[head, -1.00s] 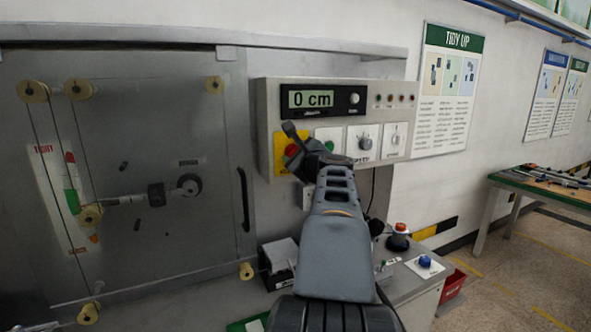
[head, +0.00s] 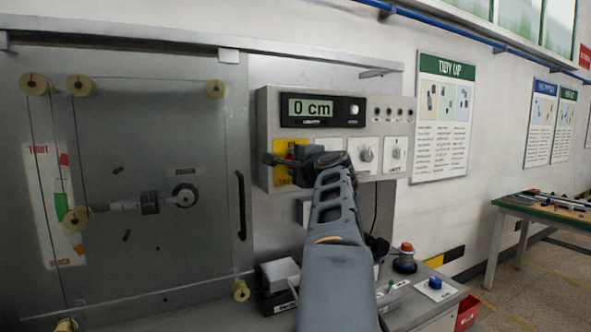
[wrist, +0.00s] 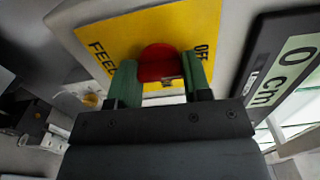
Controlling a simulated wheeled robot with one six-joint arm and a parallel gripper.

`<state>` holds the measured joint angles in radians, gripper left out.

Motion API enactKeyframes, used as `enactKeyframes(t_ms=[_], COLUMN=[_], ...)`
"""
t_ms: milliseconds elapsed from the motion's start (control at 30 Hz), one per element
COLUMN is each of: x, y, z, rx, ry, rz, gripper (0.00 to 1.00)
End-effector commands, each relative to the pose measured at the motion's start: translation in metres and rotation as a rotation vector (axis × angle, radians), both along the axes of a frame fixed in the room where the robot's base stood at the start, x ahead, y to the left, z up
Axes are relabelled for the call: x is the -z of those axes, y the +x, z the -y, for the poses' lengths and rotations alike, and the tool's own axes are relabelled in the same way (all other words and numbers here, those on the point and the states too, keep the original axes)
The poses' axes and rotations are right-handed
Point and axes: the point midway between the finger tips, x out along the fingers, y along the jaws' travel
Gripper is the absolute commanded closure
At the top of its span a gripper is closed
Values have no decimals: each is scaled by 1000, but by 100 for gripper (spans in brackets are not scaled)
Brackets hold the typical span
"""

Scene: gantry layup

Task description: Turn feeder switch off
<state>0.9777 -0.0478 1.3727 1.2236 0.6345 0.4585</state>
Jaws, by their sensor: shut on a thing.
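The feeder switch is a red knob (wrist: 158,64) on a yellow plate (wrist: 138,32) marked "FEED" and "OFF" in the wrist view. My gripper (wrist: 158,82) has its two green-padded fingers on either side of the knob and is shut on it. In the head view my gripper (head: 290,160) lies across the yellow plate (head: 283,176) at the left of the grey control panel (head: 265,110). It hides most of the knob there. Which way the knob points is hard to tell.
A display (head: 311,108) reading "0 cm" sits above the switch, with white knobs (head: 366,154) to its right. A glazed cabinet (head: 110,250) stands left. A red button (head: 406,248) and a blue button (head: 435,283) sit on the desk below.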

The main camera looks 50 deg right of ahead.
Motion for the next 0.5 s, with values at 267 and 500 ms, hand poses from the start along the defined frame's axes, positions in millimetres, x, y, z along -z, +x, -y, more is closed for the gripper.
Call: enactKeyframes(t_ms=[267,500], x=[1,1], y=[0,0], z=[0,0], rx=[-2,-2], ry=[-44,-49], rz=[-20,-22], gripper=[79,79])
